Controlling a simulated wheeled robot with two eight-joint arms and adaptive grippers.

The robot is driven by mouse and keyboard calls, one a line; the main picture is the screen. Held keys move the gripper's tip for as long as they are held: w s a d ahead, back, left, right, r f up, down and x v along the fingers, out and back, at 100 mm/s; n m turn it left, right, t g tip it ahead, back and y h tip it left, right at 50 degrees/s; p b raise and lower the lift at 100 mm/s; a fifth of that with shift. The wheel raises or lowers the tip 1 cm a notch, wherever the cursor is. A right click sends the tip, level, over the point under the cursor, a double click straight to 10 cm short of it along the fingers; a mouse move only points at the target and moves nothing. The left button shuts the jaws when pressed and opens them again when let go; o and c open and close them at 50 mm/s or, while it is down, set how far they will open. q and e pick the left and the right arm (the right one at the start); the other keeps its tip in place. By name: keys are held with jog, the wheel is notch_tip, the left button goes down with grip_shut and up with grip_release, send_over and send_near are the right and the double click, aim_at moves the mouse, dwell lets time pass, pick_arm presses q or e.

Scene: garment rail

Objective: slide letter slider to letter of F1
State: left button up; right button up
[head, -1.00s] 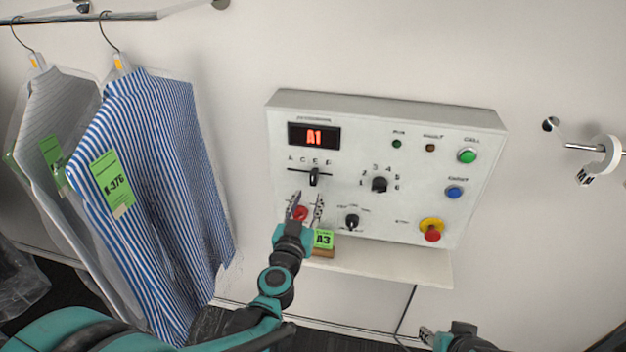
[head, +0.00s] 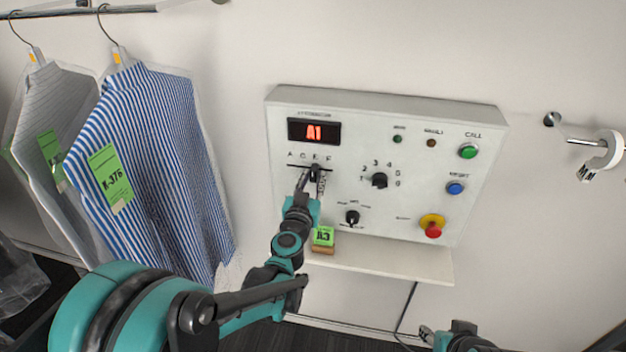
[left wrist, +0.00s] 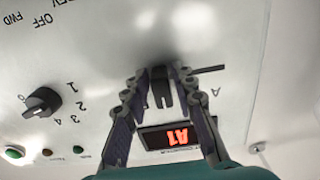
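The control panel (head: 390,225) is on the wall. Its letter slider (head: 314,172) is a black knob on a horizontal slot under the letters A, C, E, F, and it stands about below E. The red display (head: 313,132) reads A1. My left gripper (head: 311,183) is at the slider from below. In the left wrist view, the slider knob (left wrist: 161,88) lies between the two fingertips, with the fingers apart and a gap visible beside the knob. My right gripper (head: 427,335) is low at the bottom edge, away from the panel; its opening is too small to judge.
A number knob (head: 379,181), a lower selector knob (head: 352,217), and green, blue and red buttons are on the panel. A block with a green tag (head: 323,238) stands on the shelf (head: 390,262) below. Bagged shirts (head: 150,165) hang at left. A wall hook (head: 590,148) is at right.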

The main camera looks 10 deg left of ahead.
aim_at(330, 174)
pick_arm(q)
grip_shut()
jog(key=shift+d, duration=2)
jog(key=shift+a, duration=0.1)
jog(key=o, duration=0.6)
grip_release()
jog(key=shift+c, duration=0.2)
jog(key=shift+d, duration=0.2)
jog(key=shift+a, duration=0.1)
jog(key=s, duration=1.2)
